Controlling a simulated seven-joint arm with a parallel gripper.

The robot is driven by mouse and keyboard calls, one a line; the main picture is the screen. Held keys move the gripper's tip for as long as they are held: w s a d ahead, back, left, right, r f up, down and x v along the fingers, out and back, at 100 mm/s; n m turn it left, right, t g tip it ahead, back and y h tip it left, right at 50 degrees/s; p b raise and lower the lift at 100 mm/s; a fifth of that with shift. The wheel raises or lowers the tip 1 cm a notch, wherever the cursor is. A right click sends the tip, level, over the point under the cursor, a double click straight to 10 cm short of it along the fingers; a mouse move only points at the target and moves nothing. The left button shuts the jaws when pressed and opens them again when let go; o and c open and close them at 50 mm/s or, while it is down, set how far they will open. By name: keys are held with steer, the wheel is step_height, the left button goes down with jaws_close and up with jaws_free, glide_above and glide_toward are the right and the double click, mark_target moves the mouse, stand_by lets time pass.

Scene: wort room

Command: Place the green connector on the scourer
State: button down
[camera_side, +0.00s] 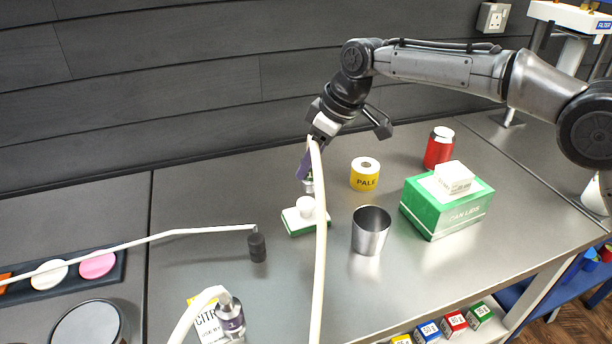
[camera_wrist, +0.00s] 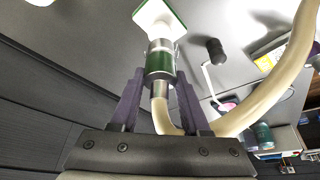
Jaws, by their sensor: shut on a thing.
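My gripper (camera_side: 311,170) has purple fingers pointing down, and in the wrist view (camera_wrist: 160,92) they are shut on the green connector (camera_wrist: 160,62). The connector is a metal fitting with a green band, joined to a cream hose. In the side view its metal lower end (camera_side: 308,187) shows below the fingers; the band is hidden. The scourer (camera_side: 292,226) is a white-topped green pad on the bench, with a white knob-like shape above it. The scourer (camera_wrist: 150,12) lies just past the connector's free end in the wrist view. I cannot tell whether they touch.
A steel cup (camera_side: 371,232) stands right of the scourer, with a yellow-labelled roll (camera_side: 365,176) behind. A green box (camera_side: 447,208) and red can (camera_side: 439,148) are farther right. A black cylinder (camera_side: 257,248) is left. A purple-banded connector (camera_side: 231,318) lies in front. The held hose crosses the bench.

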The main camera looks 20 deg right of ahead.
mark_target(306, 178)
steer(key=shift+w+a+f, duration=0.2)
steer(key=shift+w+f, duration=0.15)
steer(key=shift+f, duration=0.05)
steer(key=shift+w+a+f, duration=0.1)
steer(key=shift+w+f, duration=0.05)
steer(key=shift+f, duration=1.6)
steer(key=shift+f, duration=0.1)
steer(key=shift+c, duration=1.9)
jaws_free()
steer(key=shift+f, duration=0.15)
steer(key=v, duration=1.2)
steer(key=shift+r, duration=0.25)
